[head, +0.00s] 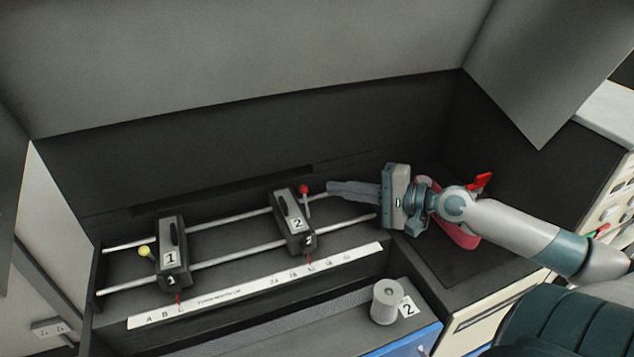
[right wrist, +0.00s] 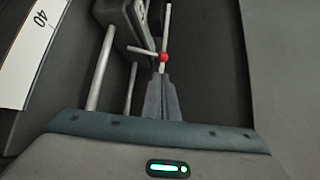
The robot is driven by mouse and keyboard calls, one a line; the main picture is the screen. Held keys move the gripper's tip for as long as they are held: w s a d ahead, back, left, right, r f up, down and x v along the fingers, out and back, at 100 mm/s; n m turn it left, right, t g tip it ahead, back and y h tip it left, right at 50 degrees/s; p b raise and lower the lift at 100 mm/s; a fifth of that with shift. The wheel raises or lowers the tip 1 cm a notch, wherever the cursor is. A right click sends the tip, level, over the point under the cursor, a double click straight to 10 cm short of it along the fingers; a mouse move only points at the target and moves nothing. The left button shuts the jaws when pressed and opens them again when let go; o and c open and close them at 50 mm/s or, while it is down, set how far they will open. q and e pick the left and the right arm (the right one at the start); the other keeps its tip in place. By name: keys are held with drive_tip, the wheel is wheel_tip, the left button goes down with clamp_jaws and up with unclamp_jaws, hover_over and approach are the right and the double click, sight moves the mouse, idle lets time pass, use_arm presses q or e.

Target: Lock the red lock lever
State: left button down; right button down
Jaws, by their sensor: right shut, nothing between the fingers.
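A lever with a red ball knob (head: 304,189) stands at the right side of the dark block marked 2 (head: 291,221). The red knob (right wrist: 163,57) also shows in the right wrist view, at the tips of my fingers. My right gripper (head: 331,188) comes in from the right, its fingers shut and empty. Its fingertips (right wrist: 161,76) lie close beside the knob; I cannot tell whether they touch it. My left gripper is in neither view.
Block 1 (head: 172,256), with a yellow knob (head: 145,251), sits left on the two metal rails (head: 228,223). A white scale strip (head: 255,287) lies in front. A grey cylinder (head: 386,301) stands front right. Red parts (head: 482,181) show behind my right arm.

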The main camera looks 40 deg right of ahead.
sight(306, 202)
drive_tip(key=shift+p+x, duration=1.55)
drive_tip(key=shift+x, duration=1.4)
drive_tip(key=shift+s+a+b, duration=0.1)
drive_tip(key=shift+s+b, duration=0.05)
drive_tip(key=shift+b, duration=0.5)
